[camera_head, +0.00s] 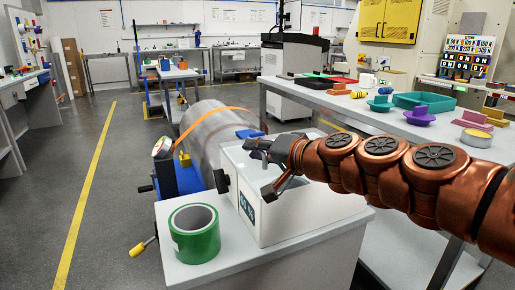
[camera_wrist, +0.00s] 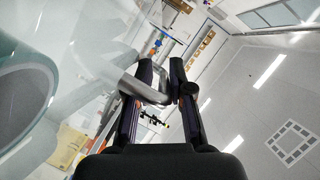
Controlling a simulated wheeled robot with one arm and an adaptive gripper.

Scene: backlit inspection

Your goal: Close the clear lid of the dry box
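The dry box (camera_head: 300,212) is a white box with a dark display on its front face, standing on a light cabinet top. A large, glossy, see-through curved sheet (camera_head: 207,128) stands raised behind and left of it, and looks like the clear lid; its hinge is not visible. My gripper (camera_head: 258,170) is over the box's near left part, its fingers apart. In the wrist view my gripper (camera_wrist: 161,68) has a gap between its fingers, and a grey curved bar (camera_wrist: 130,85) passes at the left finger. I cannot tell whether they touch. My arm hides part of the box top.
A green tape roll (camera_head: 195,233) stands on the cabinet top left of the box. A blue device (camera_head: 186,178) with black and yellow knobs is behind it. A workbench (camera_head: 350,110) with trays and small parts is at the right. The floor at left is clear.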

